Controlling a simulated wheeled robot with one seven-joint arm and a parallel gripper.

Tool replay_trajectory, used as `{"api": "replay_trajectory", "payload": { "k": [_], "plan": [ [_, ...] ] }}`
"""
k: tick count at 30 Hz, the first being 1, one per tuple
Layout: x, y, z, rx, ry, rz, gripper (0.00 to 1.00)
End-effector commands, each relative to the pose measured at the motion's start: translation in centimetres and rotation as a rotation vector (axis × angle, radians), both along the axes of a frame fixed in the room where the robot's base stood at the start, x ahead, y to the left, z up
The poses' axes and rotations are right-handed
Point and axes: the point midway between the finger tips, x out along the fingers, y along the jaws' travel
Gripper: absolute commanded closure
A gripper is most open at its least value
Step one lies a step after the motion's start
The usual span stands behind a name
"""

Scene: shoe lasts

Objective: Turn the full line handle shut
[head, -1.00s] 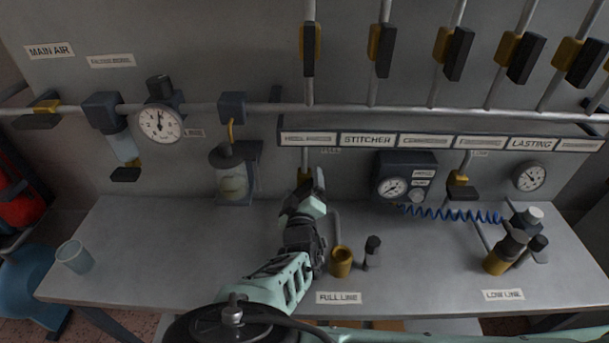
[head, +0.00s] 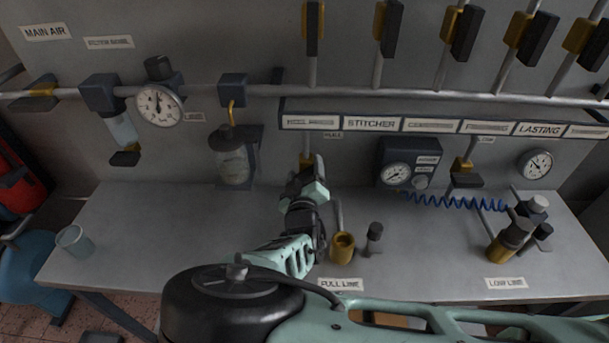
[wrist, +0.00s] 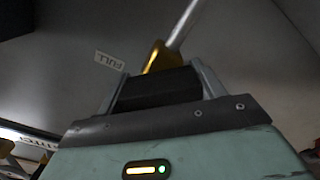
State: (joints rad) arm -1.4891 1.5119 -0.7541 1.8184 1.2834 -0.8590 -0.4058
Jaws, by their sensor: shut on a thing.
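The full line valve has a yellow body (wrist: 158,58) on a thin grey pipe, with a "FULL" tag (wrist: 110,61) beside it in the wrist view. Its black handle (wrist: 158,88) lies crosswise between my gripper's two fingers. My gripper (wrist: 160,92) is shut on this handle. In the head view my gripper (head: 308,178) is at the valve below the sign rail, and hides most of the handle; a bit of the yellow body (head: 307,160) shows above it. The "FULL LINE" label (head: 340,284) is on the bench front.
A brass cup fitting (head: 342,248) and a small black-topped piece (head: 374,236) stand just right of my arm. The low line valve (head: 466,172), a gauge box (head: 408,165) and a blue coiled hose (head: 450,202) are further right. The left bench is clear except a cup (head: 74,241).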

Motion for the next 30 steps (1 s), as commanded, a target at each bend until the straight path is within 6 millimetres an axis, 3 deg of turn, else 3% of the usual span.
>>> {"api": "replay_trajectory", "payload": {
  "k": [18,30],
  "plan": [
    [0.01,-0.20,-0.35,0.512,-0.018,-0.002,0.55],
    [-0.01,-0.27,-0.05,0.705,-0.024,-0.001,0.55]
  ]
}}
